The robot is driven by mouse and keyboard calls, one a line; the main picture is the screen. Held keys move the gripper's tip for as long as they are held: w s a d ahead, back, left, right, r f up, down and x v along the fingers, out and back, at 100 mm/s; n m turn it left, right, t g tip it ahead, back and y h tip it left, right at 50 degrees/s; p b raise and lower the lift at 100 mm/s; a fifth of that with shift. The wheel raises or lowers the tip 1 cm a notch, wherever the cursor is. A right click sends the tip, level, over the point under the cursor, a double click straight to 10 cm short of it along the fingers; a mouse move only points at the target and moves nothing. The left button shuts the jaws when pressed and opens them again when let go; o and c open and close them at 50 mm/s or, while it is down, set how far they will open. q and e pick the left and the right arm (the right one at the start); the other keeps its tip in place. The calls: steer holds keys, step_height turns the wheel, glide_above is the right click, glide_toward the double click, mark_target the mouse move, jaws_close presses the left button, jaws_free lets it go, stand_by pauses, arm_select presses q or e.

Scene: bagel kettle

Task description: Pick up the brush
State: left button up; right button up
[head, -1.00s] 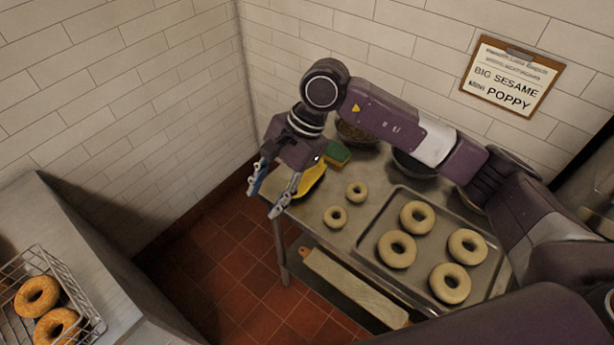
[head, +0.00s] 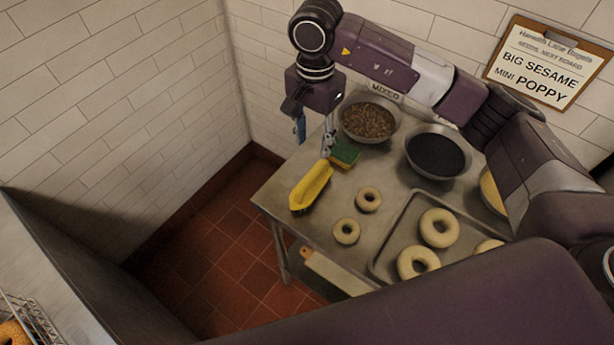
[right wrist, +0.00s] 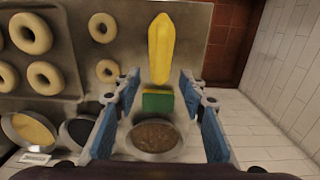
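A long yellow object (head: 311,187), which I take for the brush, lies on the steel table near its left edge. It also shows in the right wrist view (right wrist: 161,48), lengthwise ahead of the fingers. My right gripper (head: 314,132) is open and empty, held above the back left of the table, behind the yellow object. In the right wrist view its blue-padded fingers (right wrist: 158,88) stand apart, with a green and yellow sponge (right wrist: 157,102) in the gap below. The sponge (head: 345,153) lies close behind the yellow object. My left gripper is not in view.
Bowls of mixed seeds (head: 369,119) and black seeds (head: 437,154) stand at the back. Two small dough rings (head: 346,231) lie right of the yellow object, beside a tray (head: 383,247) of larger rings. Tiled walls (head: 130,90) bound the table's back.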

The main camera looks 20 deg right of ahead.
steer(key=b, duration=0.4)
glide_above(312, 174)
step_height(312, 174, down, 5)
steer(key=shift+r, duration=0.2)
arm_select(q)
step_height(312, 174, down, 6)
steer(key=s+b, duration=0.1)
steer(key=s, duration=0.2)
arm_select(e)
steer(key=shift+w+f, duration=0.15)
steer(key=shift+f, duration=0.75)
steer(key=shift+f+p, duration=0.35)
steer(key=shift+f, duration=0.4)
steer(key=shift+f+p, duration=0.5)
steer(key=shift+f, duration=0.2)
step_height(312, 174, down, 3)
steer(key=shift+f+p, duration=0.15)
steer(key=shift+p, duration=0.75)
steer(key=shift+f, duration=0.5)
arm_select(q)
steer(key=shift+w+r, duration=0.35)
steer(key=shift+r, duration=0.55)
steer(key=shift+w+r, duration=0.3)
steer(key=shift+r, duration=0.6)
arm_select(e)
jaws_close()
